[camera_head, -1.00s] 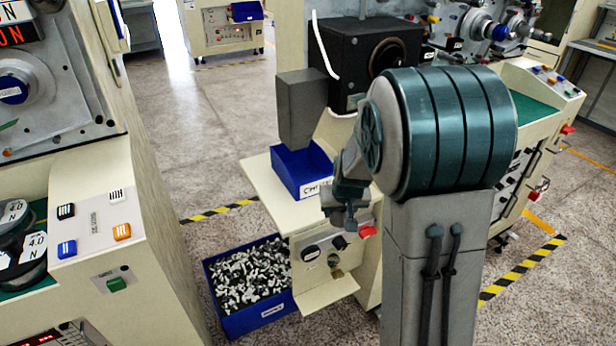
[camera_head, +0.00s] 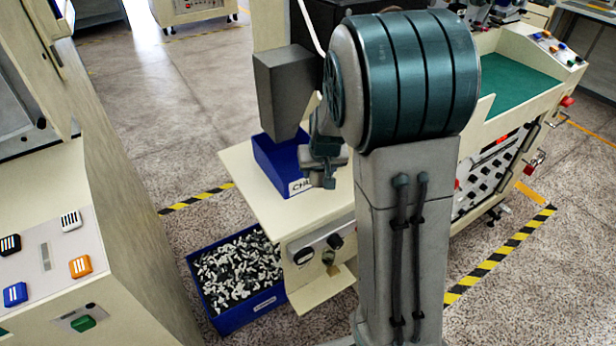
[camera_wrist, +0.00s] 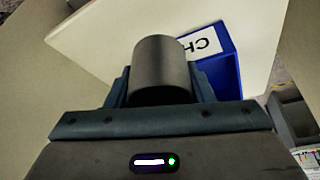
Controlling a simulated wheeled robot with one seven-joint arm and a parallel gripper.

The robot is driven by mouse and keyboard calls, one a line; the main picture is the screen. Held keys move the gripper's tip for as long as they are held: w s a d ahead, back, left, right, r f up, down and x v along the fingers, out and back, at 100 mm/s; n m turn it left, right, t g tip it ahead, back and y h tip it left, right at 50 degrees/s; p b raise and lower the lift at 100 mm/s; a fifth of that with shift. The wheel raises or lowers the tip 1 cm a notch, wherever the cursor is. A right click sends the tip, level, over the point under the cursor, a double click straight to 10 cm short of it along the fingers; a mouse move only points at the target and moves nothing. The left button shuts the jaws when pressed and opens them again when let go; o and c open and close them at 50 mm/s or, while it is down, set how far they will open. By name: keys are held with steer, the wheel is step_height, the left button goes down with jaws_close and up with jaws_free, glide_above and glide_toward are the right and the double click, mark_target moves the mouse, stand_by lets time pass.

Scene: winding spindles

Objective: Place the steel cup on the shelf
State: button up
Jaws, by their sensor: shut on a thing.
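The steel cup (camera_wrist: 162,68) is a grey cylinder, held between the two fingers of my gripper (camera_wrist: 162,88) in the wrist view. My gripper is shut on it. In the head view my gripper (camera_head: 326,162) is beside the blue bin, over the right part of a cream shelf (camera_head: 245,190); I cannot make out the cup there. The shelf also shows as a pale surface beyond the cup in the wrist view (camera_wrist: 110,30). The gap between cup and shelf cannot be judged.
A labelled blue bin (camera_head: 272,172) stands on the shelf, under a grey block (camera_head: 285,90). A blue crate of small parts (camera_head: 225,320) is on the floor below. A cream console (camera_head: 120,230) stands at the left. The shelf's front-left surface is bare.

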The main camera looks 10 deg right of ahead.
mark_target(319, 194)
steer(key=f, duration=0.3)
steer(key=shift+d+f, duration=0.15)
steer(key=shift+d, duration=0.2)
steer(key=shift+f+b, duration=0.45)
steer(key=shift+f, duration=1.3)
steer(key=shift+f, duration=0.1)
steer(key=shift+f, duration=0.15)
steer(key=o, duration=1)
steer(key=shift+a, duration=0.1)
steer(key=shift+r, duration=0.2)
